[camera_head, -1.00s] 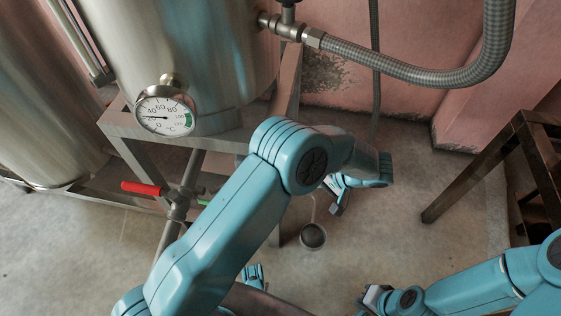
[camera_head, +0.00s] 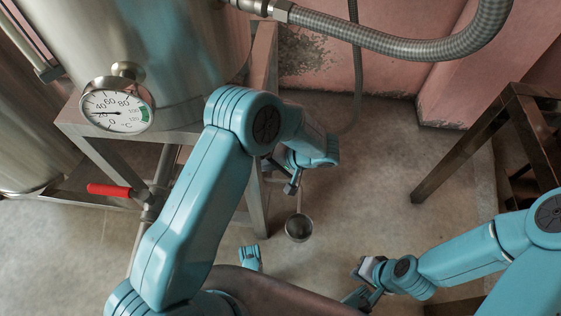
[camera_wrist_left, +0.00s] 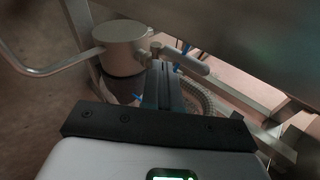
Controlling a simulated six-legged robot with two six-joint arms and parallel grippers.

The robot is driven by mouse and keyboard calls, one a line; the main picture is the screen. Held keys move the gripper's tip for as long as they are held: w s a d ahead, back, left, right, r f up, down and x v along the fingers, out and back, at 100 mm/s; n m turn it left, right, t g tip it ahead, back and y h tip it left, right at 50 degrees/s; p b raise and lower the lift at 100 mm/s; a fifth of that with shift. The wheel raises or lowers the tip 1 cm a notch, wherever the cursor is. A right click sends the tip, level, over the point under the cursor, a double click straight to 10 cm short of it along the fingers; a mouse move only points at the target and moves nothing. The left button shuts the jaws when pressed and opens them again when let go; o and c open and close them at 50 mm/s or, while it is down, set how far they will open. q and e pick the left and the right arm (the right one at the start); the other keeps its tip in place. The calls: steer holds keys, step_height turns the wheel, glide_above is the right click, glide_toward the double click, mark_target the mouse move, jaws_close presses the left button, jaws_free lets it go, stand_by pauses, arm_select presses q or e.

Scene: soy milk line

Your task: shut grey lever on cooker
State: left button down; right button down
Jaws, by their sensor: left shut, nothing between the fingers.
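The cooker (camera_head: 180,55) is a large steel tank at the upper left in the head view, with a round temperature gauge (camera_head: 117,106). In the left wrist view a grey bar that looks like the lever (camera_wrist_left: 185,63) sticks out right of a round grey metal body (camera_wrist_left: 120,45). My left gripper (camera_wrist_left: 162,85) is shut and empty, just below that bar; I cannot tell if they touch. In the head view my left gripper (camera_head: 291,186) is partly hidden behind my forearm, right of the cooker stand. My right gripper (camera_head: 362,270) is low and away from the cooker; its jaws are unclear.
A red-handled valve (camera_head: 110,190) sits on the pipe below the gauge. A braided hose (camera_head: 400,70) crosses the upper right. A round metal cup-like thing (camera_head: 298,227) is at the floor. A dark stand (camera_head: 465,150) is at the right. Open floor lies between.

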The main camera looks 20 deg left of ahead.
arm_select(q)
steer(key=shift+a+r+b, duration=0.15)
steer(key=shift+a+b, duration=0.2)
steer(key=shift+a, duration=1.4)
arm_select(e)
steer(key=shift+f, duration=0.45)
steer(key=shift+d, duration=0.1)
arm_select(q)
steer(key=shift+a, duration=0.1)
